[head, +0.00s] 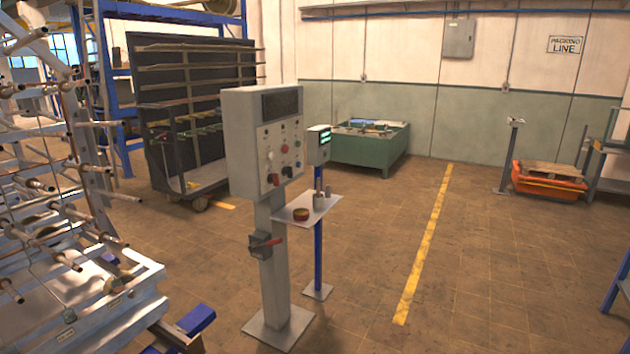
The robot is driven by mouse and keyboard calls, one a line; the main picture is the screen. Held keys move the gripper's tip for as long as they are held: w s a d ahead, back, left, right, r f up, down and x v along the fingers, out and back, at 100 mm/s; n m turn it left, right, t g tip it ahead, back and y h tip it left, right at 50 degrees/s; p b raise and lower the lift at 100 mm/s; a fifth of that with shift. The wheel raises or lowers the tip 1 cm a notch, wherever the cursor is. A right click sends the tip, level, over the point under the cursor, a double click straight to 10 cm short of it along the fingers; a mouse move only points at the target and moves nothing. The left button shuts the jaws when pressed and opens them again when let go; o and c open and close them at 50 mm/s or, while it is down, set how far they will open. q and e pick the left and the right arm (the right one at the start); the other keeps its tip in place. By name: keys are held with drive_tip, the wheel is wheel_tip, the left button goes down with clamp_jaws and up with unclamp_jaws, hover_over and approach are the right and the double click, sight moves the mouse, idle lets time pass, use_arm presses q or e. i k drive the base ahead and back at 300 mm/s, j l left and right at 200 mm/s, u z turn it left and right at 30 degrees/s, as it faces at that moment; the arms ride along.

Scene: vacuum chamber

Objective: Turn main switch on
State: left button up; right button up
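A grey control panel (240,155) stands on a pedestal left of centre in the head view. Its face carries several small knobs and buttons, among them a red one (284,148). The frame has no label that tells which control is the main switch. Neither of my grippers shows in the head view.
A small shelf (322,211) on a blue post holds a few small items beside the panel. A metal rack (75,240) fills the left side. A green bin (372,150) stands behind.

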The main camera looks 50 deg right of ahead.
sight(274, 178)
drive_tip(key=z, duration=1.45)
drive_tip(key=i+l+u, duration=0.1)
drive_tip(key=i+l, duration=0.35)
drive_tip(key=i+l+u, duration=0.15)
drive_tip(key=i+l, duration=0.25)
drive_tip(key=i+l+u, duration=0.1)
drive_tip(key=i+l, duration=0.3)
drive_tip(key=l, duration=0.15)
drive_tip(key=i+l+u, duration=0.1)
drive_tip(key=i+l, duration=0.3)
drive_tip(key=l, duration=0.15)
